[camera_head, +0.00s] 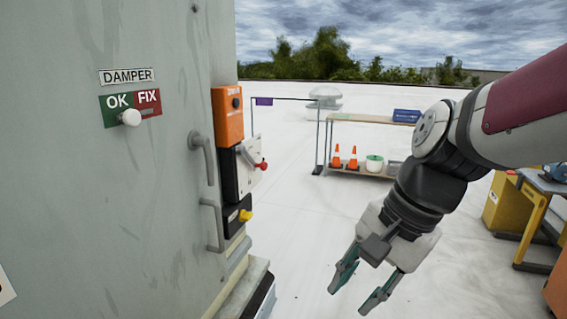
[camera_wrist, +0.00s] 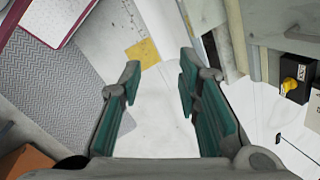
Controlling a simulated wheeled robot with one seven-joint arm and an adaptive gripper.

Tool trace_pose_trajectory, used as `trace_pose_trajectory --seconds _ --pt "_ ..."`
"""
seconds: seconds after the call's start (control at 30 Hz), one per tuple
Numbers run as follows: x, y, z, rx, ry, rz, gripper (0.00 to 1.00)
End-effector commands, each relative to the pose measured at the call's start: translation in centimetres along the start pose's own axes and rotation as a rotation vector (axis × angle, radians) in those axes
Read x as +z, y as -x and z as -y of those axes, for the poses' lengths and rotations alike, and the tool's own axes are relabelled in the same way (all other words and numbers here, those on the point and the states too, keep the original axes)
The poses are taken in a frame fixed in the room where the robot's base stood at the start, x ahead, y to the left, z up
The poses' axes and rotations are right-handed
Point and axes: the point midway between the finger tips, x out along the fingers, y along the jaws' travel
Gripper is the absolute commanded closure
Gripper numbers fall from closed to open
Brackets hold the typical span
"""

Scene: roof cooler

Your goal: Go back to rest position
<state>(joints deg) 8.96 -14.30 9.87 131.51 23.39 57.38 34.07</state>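My gripper (camera_head: 358,289) hangs in the air to the right of the grey cabinet (camera_head: 60,200), pointing down and to the left in the head view. Its two teal-padded fingers are spread apart with nothing between them. The wrist view also shows the open fingers (camera_wrist: 160,85) above a pale floor. My arm comes in from the right edge of the head view, bent at the elbow.
The cabinet carries door handles (camera_head: 202,160), an orange box (camera_head: 228,115), a switch with a red knob (camera_head: 262,166) and a yellow knob (camera_head: 245,215). A shelf table (camera_head: 365,120) with cones and a yellow workbench (camera_head: 536,215) stand beyond. White roof floor lies between.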

Motion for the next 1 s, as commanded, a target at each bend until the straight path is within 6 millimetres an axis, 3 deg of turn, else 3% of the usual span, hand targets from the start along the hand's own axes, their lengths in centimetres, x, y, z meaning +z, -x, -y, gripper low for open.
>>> trace_pose_trajectory --seconds 0.2,0.4,0.6,1.0 --pt "1.7 4.1 -6.5 0.076 0.424 -0.195 0.69" --pt "2.3 6.0 -10.9 0.154 0.713 -0.308 0.69" --pt "2.4 6.6 -12.7 0.191 0.828 -0.349 0.69" --pt "2.3 6.6 -12.7 0.193 0.834 -0.35 0.69"
